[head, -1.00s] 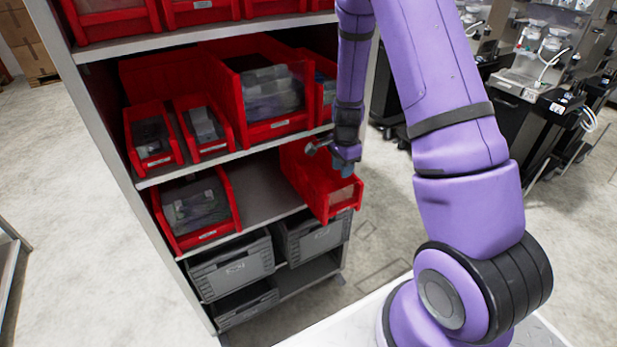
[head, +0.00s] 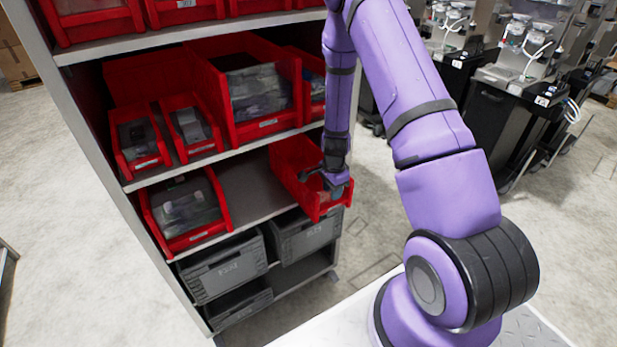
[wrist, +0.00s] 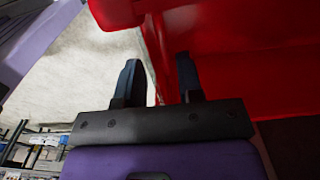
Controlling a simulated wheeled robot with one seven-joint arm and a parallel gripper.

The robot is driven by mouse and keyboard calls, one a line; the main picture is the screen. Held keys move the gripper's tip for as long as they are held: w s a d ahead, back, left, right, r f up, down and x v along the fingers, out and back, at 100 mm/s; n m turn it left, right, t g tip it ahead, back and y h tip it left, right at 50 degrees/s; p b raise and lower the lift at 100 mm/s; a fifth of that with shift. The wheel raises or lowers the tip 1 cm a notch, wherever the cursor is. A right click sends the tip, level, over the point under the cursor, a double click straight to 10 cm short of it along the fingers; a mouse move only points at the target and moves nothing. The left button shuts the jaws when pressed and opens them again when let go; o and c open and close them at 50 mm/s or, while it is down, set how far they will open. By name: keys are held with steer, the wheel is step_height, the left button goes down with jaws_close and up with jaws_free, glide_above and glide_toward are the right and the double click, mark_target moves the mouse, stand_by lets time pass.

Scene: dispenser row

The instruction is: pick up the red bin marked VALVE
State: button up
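A red open-front bin (head: 288,165) sits at the right end of the middle shelf, its front sticking out past the shelf edge. I cannot read any marking on it. My gripper (head: 335,187) points down at the bin's front right part and hides some of it. In the wrist view, my gripper (wrist: 158,80) has its two dark fingers spread apart. The bin's red wall (wrist: 154,60) shows in the gap between them, with the bin's red inside to the right. I cannot tell whether either finger touches the wall.
Another red bin (head: 185,208) stands left on the same shelf, with bare shelf (head: 250,190) between. Several filled red bins, such as a large one (head: 262,95), stand on the shelf above. Grey crates (head: 225,268) stand below.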

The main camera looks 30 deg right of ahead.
steer(key=shift+f, duration=0.45)
jaws_close()
